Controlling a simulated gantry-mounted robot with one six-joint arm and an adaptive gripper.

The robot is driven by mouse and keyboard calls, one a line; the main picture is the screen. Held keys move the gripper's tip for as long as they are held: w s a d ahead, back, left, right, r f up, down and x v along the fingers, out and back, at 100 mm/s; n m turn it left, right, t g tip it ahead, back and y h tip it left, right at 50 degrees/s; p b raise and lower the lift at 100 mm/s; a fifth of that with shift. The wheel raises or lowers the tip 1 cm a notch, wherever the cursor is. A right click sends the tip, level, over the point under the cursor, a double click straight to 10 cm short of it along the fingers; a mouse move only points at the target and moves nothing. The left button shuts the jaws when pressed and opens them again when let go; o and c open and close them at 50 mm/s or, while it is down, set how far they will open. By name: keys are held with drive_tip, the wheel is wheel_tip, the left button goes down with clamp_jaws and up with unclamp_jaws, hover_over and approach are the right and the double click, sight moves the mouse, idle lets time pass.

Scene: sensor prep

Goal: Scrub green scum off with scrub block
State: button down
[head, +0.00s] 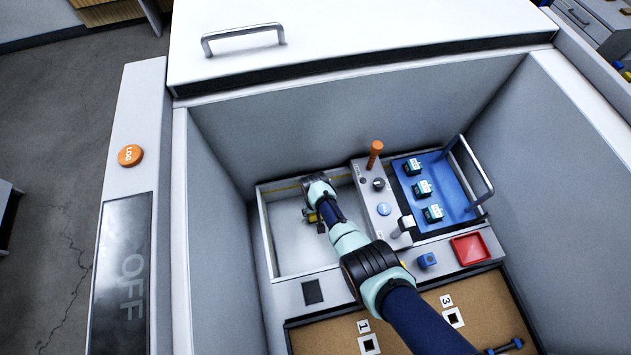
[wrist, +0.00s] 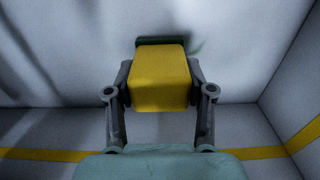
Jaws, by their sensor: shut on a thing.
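The scrub block (wrist: 160,80) is yellow with a dark green pad at its far end. My gripper (wrist: 160,88) is shut on it, one finger on each side, in the wrist view. The pad end is at the pale basin floor; whether it presses on it I cannot tell. A faint green smear, the scum (wrist: 196,45), shows just right of the pad. In the head view my gripper (head: 313,215) is inside the white basin (head: 290,250), near its upper middle. The block is small and partly hidden by my arm there.
A control panel with an orange-topped lever (head: 375,150) stands right of the basin. A blue tray (head: 455,190) holds several small devices. Basin walls bound the space around my gripper.

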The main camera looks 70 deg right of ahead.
drive_tip(key=shift+w+d+r, duration=0.15)
drive_tip(key=shift+w+d, duration=0.15)
drive_tip(key=shift+d, duration=0.05)
drive_tip(key=shift+s, duration=0.1)
drive_tip(key=shift+s+a+p, duration=0.15)
drive_tip(key=shift+a+p, duration=0.15)
drive_tip(key=shift+p, duration=0.05)
drive_tip(key=shift+s+a, duration=0.15)
drive_tip(key=shift+a, duration=0.1)
drive_tip(key=shift+a+p, duration=0.1)
drive_tip(key=shift+p, duration=0.2)
drive_tip(key=shift+s+a+f, duration=0.15)
drive_tip(key=shift+f, duration=0.05)
drive_tip(key=shift+s+a+r+p, duration=0.25)
drive_tip(key=shift+a+p, duration=0.1)
drive_tip(key=shift+p, duration=0.3)
drive_tip(key=shift+s+a+f, duration=0.15)
drive_tip(key=shift+a+f, duration=0.05)
drive_tip(key=shift+d+f+b, duration=0.15)
drive_tip(key=shift+d+b, duration=0.05)
drive_tip(key=shift+b, duration=0.2)
